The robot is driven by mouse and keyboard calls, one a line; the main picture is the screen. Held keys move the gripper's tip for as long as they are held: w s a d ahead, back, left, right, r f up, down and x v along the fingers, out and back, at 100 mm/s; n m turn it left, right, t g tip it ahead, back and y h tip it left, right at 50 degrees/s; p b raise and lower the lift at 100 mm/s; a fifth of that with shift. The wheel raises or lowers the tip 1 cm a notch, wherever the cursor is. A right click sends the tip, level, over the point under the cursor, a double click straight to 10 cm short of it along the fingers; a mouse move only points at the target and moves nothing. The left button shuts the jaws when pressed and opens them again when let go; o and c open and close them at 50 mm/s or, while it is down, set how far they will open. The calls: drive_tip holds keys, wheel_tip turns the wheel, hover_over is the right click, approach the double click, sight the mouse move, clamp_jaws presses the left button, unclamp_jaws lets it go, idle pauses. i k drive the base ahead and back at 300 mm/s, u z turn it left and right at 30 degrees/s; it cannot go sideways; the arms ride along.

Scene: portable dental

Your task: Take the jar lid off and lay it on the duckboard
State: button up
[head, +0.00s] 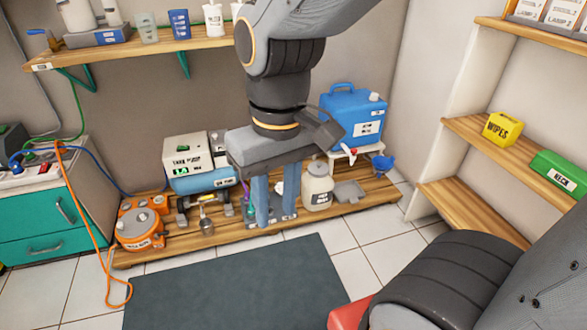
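The jar (316,190) is a cream, labelled container standing upright on the wooden duckboard (350,212). A paler, greyish lid (318,169) appears to sit on its top. My gripper (275,222) points down just left of the jar, its two blue-grey fingers apart. A small pale thing shows in the gap between the fingers; I cannot tell what it is or see it gripped. My gripper and its fingers hide part of the duckboard and what stands behind them.
Left on the duckboard stand an orange pump (139,230), a metal piece (206,222) and a white unit (187,154). A blue canister (353,115) on a white stand and a grey tray (350,192) are right of the jar. A dark mat (235,290) lies in front.

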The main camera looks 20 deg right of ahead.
sight(317, 169)
drive_tip(key=z, duration=0.4)
drive_tip(key=k, duration=0.5)
drive_tip(key=z, duration=1)
drive_tip(key=i, duration=1.25)
drive_tip(key=u, duration=1.05)
drive_tip(key=i, duration=0.75)
drive_tip(key=u, duration=0.8)
